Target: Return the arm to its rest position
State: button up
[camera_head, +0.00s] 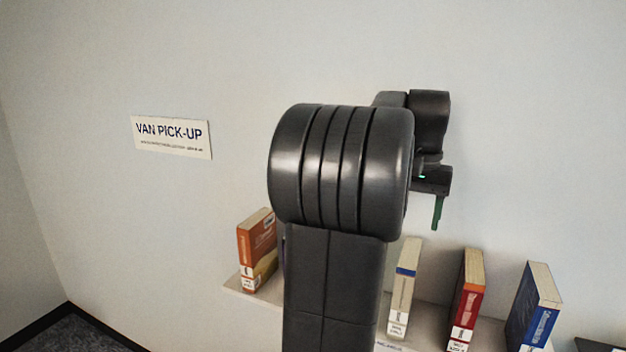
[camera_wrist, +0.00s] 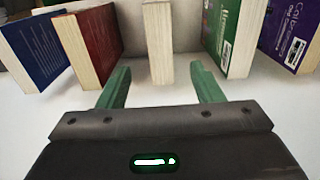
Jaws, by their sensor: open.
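My gripper (camera_wrist: 160,84) is open in the wrist view, its two green fingers apart with nothing held between them. A cream-edged book (camera_wrist: 159,45) stands upright beyond the gap between the fingers. In the head view my gripper (camera_head: 438,212) hangs fingers down in front of the wall, above the shelf of books. My dark arm fills the middle of the head view and hides part of the shelf (camera_head: 240,286).
Books stand spaced on the shelf: orange (camera_head: 256,240), cream with a blue band (camera_head: 404,285), red (camera_head: 467,295) and blue (camera_head: 533,305). The wrist view also shows a green book (camera_wrist: 236,38) and a purple book (camera_wrist: 289,35). A "VAN PICK-UP" sign (camera_head: 171,137) hangs on the wall.

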notch_tip(320, 180, down, 13)
jog(key=shift+f+p, duration=0.1)
jog(key=shift+p, duration=0.35)
dwell(0.4)
